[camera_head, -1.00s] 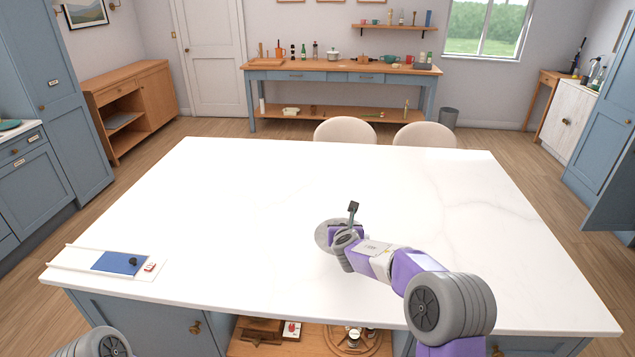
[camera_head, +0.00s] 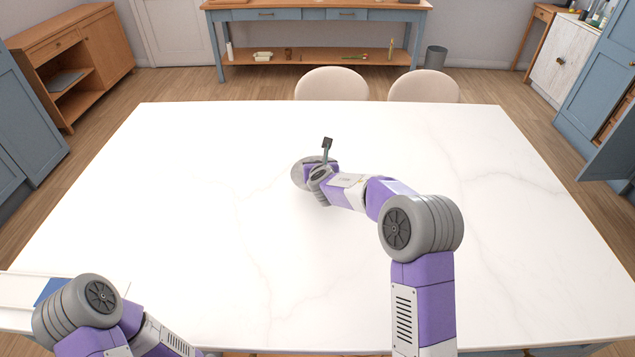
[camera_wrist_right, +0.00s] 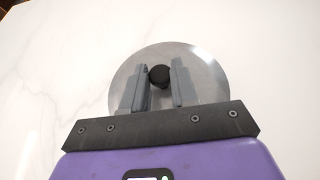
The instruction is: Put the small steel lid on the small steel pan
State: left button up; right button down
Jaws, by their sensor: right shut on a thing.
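The steel lid (camera_wrist_right: 205,66) is a round grey disc with a black knob (camera_wrist_right: 159,75). In the right wrist view it lies between and beyond the fingers of my right gripper (camera_wrist_right: 159,88), which is shut on the knob. In the head view the lid (camera_head: 299,173) shows at the end of my right arm, over the middle of the white worktop; how high it is held is hard to tell. My left arm shows at the lower left of the head view, but its gripper is out of view. I see no steel pan in either current view.
The white marble island top (camera_head: 230,220) is mostly bare. A white board with a blue patch (camera_head: 50,288) lies at its left front, partly behind my left arm. Two pale chairs (camera_head: 332,84) (camera_head: 424,87) stand along the far edge. A blue sideboard (camera_head: 318,15) is behind.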

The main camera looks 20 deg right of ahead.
notch_tip(320, 180, down, 8)
jog(key=b, duration=0.4)
jog(key=shift+w+r, duration=0.1)
jog(key=shift+w, duration=0.05)
jog(key=shift+r, duration=0.1)
jog(key=c, duration=1.3)
grip_release()
jog(key=shift+b, duration=0.3)
jog(key=o, duration=0.4)
jog(key=shift+o, duration=0.2)
